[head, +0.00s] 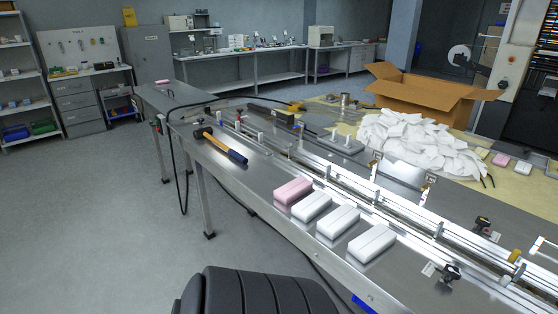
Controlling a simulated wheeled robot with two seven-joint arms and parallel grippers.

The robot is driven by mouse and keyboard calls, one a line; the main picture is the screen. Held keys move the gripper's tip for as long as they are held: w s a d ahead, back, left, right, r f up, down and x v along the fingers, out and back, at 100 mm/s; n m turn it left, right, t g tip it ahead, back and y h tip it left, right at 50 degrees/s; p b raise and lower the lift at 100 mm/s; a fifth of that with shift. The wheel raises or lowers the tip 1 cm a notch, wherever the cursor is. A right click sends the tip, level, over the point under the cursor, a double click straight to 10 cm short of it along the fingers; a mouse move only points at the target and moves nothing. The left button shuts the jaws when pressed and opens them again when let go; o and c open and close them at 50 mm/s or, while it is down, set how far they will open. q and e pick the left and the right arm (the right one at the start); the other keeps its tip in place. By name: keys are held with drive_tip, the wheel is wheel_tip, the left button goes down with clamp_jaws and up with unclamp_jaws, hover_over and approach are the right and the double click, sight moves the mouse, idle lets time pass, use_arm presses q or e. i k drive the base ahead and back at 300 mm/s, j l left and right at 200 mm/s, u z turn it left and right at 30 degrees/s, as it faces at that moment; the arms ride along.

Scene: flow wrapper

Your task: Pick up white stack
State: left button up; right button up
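Three white stacks lie in a row on the steel machine table: a far one (311,206), a middle one (338,220) and a near one (371,243). Each is a flat block with a line along its top. A pink stack (293,190) lies at the far end of the row, close beside the far white stack. I cannot tell which white stack the task means. Neither of my grippers is in view.
A long metal rail (340,180) runs behind the stacks. A hammer (222,145) lies farther left on the steel table (245,195). Behind the rail are a heap of white pieces (425,145) and an open cardboard box (425,97). Black clamps (450,273) stand at the right.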

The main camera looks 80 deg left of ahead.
sight(306, 210)
drive_tip(key=u, duration=2.4)
